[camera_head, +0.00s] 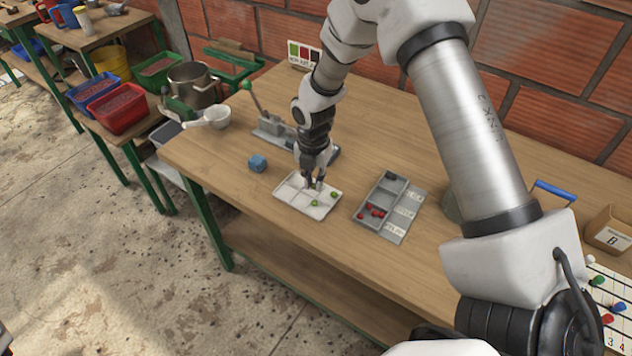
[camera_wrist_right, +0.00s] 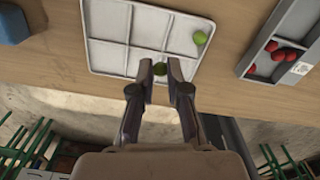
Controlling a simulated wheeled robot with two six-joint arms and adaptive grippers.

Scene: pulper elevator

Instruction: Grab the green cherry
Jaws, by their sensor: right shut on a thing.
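A white tray (camera_head: 290,199) with low dividers lies on the wooden table; it also shows in the right wrist view (camera_wrist_right: 108,55). My right gripper (camera_head: 314,186) reaches down over it from above. In the right wrist view its fingertips (camera_wrist_right: 160,70) are closed on either side of a small green cherry (camera_wrist_right: 160,69). Another green cherry (camera_wrist_right: 200,38) lies at the tray's right side, also seen in the head view (camera_head: 334,194). The head view shows a green cherry (camera_head: 314,203) just below the fingertips; contact is too small to tell there. My left gripper is not in view.
A grey sorting tray (camera_head: 362,213) with red cherries (camera_head: 376,211) and labels sits to the right. A blue cube (camera_head: 257,163) lies to the left. A white scoop (camera_head: 216,117) and a metal pot (camera_head: 193,86) stand farther left. The table's front edge is close to the white tray.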

